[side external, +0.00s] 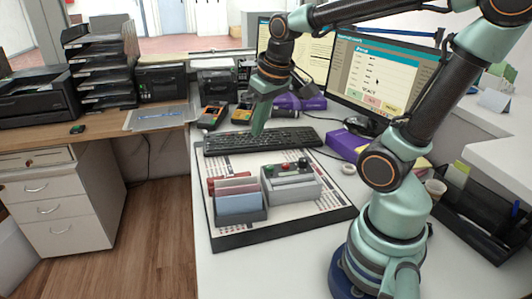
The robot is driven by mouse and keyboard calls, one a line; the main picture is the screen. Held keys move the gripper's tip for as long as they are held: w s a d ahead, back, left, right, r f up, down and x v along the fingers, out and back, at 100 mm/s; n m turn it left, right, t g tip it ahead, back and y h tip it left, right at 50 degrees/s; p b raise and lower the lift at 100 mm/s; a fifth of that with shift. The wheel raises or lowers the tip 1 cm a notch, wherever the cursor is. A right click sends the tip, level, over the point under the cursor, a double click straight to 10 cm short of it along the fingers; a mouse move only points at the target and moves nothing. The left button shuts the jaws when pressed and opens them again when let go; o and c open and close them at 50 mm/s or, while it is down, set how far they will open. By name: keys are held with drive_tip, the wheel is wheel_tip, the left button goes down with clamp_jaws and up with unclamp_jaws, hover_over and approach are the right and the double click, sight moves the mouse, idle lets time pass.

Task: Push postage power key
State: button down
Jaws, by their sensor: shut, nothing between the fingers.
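A grey box (293,188) with small keys on its sloped top sits on the dark-edged mat. A green key (283,168), a dark key (303,163) and a red key (269,171) show on it. They are small, and I cannot tell which one is the postage power key. My gripper (258,133) is shut and empty. It points down over the keyboard, behind the box and a little to its left, apart from the keys.
A holder with blue and pink cards (240,204) stands left of the box. The keyboard (262,141) lies behind the mat (282,232). A monitor (372,78) and purple boxes (345,146) stand at the back right. The counter's front left is clear.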

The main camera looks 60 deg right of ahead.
sight(286, 164)
drive_tip(key=d+f+m+g, duration=0.2)
drive_tip(key=d+f, duration=0.2)
drive_tip(key=d, duration=0.3)
drive_tip(key=d+f+m+g, duration=0.2)
drive_tip(key=d+f, duration=0.1)
drive_tip(key=d, duration=0.4)
drive_tip(key=shift+y, duration=0.4)
drive_tip(key=shift+d+f, duration=0.1)
drive_tip(key=shift+f, duration=3.9)
drive_tip(key=shift+f, duration=0.7)
drive_tip(key=shift+r, duration=0.75)
drive_tip(key=shift+w+r, duration=0.1)
drive_tip(key=shift+r, duration=1.55)
